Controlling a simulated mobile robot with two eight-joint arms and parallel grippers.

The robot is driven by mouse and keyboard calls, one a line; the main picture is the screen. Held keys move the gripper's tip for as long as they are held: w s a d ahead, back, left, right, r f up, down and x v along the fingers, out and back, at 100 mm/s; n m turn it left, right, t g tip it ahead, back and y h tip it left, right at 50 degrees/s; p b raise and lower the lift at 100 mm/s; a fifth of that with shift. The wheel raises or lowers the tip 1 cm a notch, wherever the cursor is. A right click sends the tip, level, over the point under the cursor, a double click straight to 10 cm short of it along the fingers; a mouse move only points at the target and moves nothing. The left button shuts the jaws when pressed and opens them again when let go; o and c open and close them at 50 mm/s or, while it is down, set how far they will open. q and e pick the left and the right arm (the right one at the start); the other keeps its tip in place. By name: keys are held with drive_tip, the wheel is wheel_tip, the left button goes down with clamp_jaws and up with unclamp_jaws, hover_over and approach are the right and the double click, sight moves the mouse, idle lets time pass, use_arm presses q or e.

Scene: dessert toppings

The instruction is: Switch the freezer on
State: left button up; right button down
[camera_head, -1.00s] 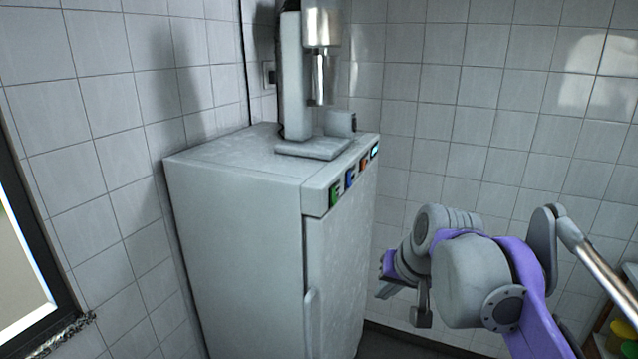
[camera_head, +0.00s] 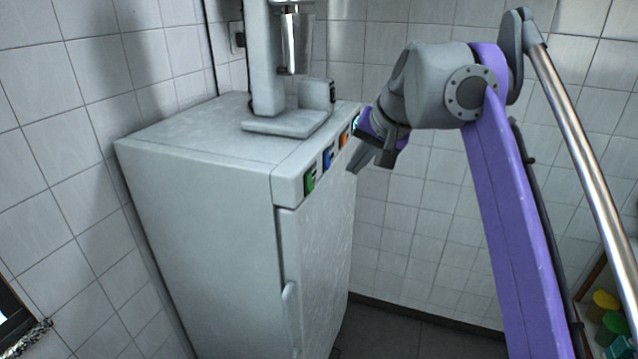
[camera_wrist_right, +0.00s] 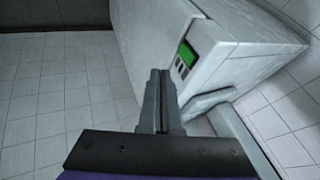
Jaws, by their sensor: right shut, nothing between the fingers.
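The freezer (camera_head: 200,200) is a tall pale grey cabinet with a door handle (camera_head: 290,315) low on its front. Along its top front edge run a green switch (camera_head: 310,181), a blue switch (camera_head: 328,159) and an orange switch (camera_head: 344,140). A small lit panel (camera_head: 356,124) lies at the far end, partly hidden by my right gripper. My right gripper (camera_head: 362,167) is shut and empty, just in front of that far end; I cannot tell whether it touches. In the wrist view the shut fingers (camera_wrist_right: 160,72) are beside a green patch (camera_wrist_right: 187,53) on the freezer. My left gripper is out of view.
A grey machine with a metal cylinder (camera_head: 297,42) stands on top of the freezer. Tiled walls enclose the corner behind and left. Yellow and green containers (camera_head: 604,303) sit at the lower right. Floor (camera_head: 400,328) shows free right of the freezer.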

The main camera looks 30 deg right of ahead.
sight(310, 182)
drive_tip(key=shift+f, duration=0.1)
drive_tip(key=w+a+f, duration=0.2)
drive_tip(key=w+f, duration=0.6)
drive_tip(key=w, duration=0.1)
drive_tip(key=shift+a+f+b, duration=0.3)
drive_tip(key=shift+a+b, duration=0.05)
drive_tip(key=shift+b, duration=0.05)
drive_tip(key=shift+w+a+f, duration=0.1)
drive_tip(key=shift+w+a, duration=0.05)
drive_tip(key=shift+w, duration=0.05)
drive_tip(key=shift+p, duration=0.3)
